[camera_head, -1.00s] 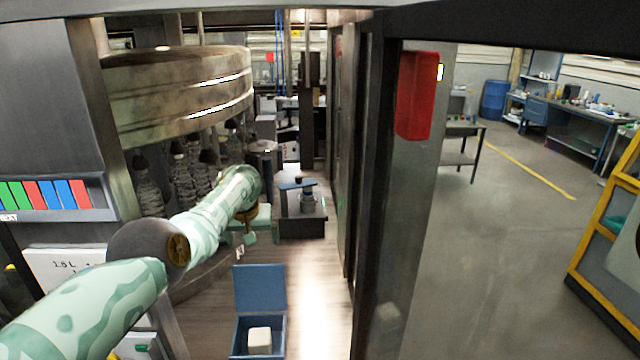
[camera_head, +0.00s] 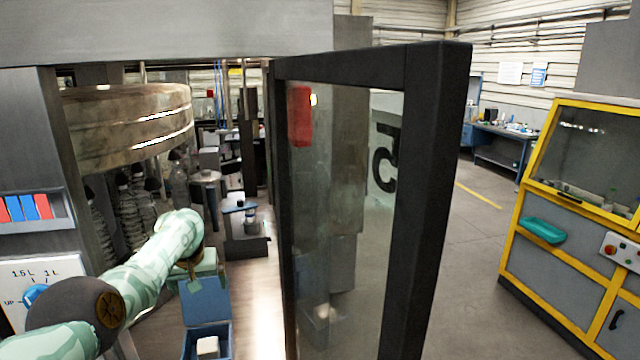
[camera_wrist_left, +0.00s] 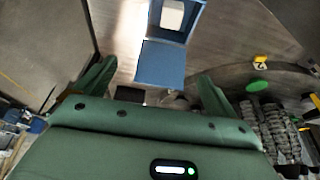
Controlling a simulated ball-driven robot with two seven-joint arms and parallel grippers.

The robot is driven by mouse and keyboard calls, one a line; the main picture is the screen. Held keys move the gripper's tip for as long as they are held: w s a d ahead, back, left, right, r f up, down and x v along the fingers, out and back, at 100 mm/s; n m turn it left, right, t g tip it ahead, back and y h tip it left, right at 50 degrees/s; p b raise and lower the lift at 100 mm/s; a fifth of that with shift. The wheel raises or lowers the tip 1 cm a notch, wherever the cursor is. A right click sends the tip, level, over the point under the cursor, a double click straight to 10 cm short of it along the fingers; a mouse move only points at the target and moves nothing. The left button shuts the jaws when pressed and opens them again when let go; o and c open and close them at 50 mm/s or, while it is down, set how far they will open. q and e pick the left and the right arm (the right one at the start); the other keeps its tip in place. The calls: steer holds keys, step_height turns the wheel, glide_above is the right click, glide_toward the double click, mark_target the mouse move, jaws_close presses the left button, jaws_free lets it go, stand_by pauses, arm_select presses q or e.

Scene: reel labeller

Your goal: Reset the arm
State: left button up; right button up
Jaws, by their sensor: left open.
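My left arm (camera_head: 150,265), pale green with darker patches, reaches in from the lower left of the head view, between the machine and the glass door. My left gripper (camera_head: 198,275) is at its far end, in front of the blue box's raised lid in that view. In the left wrist view the two green fingers of the gripper (camera_wrist_left: 153,88) are spread wide with nothing between them. The open blue box (camera_head: 207,335) holds a white block (camera_head: 207,346); the box also shows beyond the fingers in the wrist view (camera_wrist_left: 162,62). My right gripper is in neither view.
A dark-framed glass door (camera_head: 425,200) stands open just right of the arm. A large round metal drum (camera_head: 125,125) with bottles below it is on the left, above a dial panel (camera_head: 50,285). A yellow-framed cabinet (camera_head: 570,220) stands far right, with open floor before it.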

arm_select(q)
steer(key=s+a+f+m, duration=0.1)
steer(key=s+f, duration=0.7)
steer(key=f, duration=0.5)
steer(key=s+f+m+g+y, duration=0.1)
steer(key=s+f, duration=0.7)
steer(key=f, duration=0.4)
steer(key=s+a+f+m, duration=0.1)
steer(key=s+f, duration=0.7)
steer(key=f, duration=0.5)
steer(key=s+d+f+m+h, duration=0.15)
steer(key=s+f, duration=0.25)
steer(key=s, duration=0.9)
steer(key=s+d+f+m+g, duration=0.15)
steer(key=s+f, duration=0.25)
steer(key=s, duration=0.9)
steer(key=s+d+f, duration=0.3)
steer(key=s+f, duration=0.1)
steer(key=s, duration=0.9)
step_height(320, 180, down, 29)
steer(key=s+b, duration=0.3)
steer(key=b, duration=2.5)
steer(key=shift+b, duration=0.35)
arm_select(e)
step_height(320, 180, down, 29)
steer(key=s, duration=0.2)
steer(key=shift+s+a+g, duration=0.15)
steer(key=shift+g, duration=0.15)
